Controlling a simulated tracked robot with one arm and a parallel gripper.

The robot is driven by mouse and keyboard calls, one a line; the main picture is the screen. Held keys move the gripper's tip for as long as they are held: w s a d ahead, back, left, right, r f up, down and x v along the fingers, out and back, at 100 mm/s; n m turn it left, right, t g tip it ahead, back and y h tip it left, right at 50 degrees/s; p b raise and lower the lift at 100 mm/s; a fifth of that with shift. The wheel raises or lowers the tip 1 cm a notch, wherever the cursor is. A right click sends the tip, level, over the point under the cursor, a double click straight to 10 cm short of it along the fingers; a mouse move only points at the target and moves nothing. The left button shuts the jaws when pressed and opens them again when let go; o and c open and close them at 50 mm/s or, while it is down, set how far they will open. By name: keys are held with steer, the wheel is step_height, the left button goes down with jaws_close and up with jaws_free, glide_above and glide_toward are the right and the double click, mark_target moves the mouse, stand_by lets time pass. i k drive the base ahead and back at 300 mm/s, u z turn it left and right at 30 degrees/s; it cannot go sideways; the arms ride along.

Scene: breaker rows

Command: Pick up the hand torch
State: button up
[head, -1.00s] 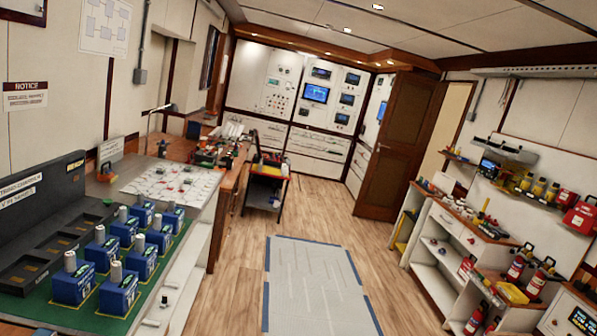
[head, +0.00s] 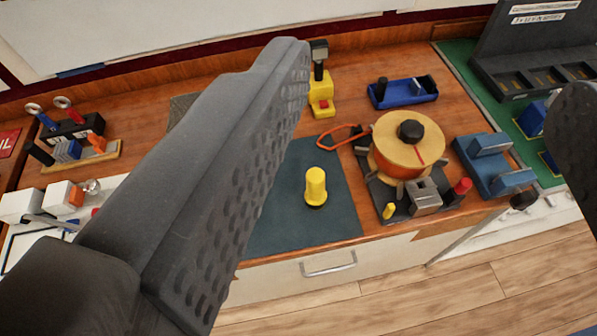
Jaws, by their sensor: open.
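A yellow cylinder with a dark lower end, which looks like the hand torch (head: 315,187), stands upright on a dark green mat (head: 290,225) on the wooden worktop. My gripper (head: 436,85) is open, with one large dark finger across the left and middle of the view and the other at the right edge. The torch shows between the fingers, close to the left one in the picture. Nothing is held. The left finger hides part of the worktop and mat.
An orange-and-tan reel (head: 408,145) on a dark stand is right of the mat. A yellow-and-black tool (head: 320,90), orange-handled pliers (head: 340,135) and a blue tray (head: 402,92) lie behind. Blue clamp-like blocks (head: 493,165) sit right. A drawer (head: 330,265) is below the worktop edge.

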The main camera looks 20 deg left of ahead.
mark_target(315, 196)
steer(key=u, duration=0.75)
steer(key=k, duration=1.3)
steer(key=u, duration=0.75)
steer(key=i, duration=1.8)
steer(key=z, duration=0.8)
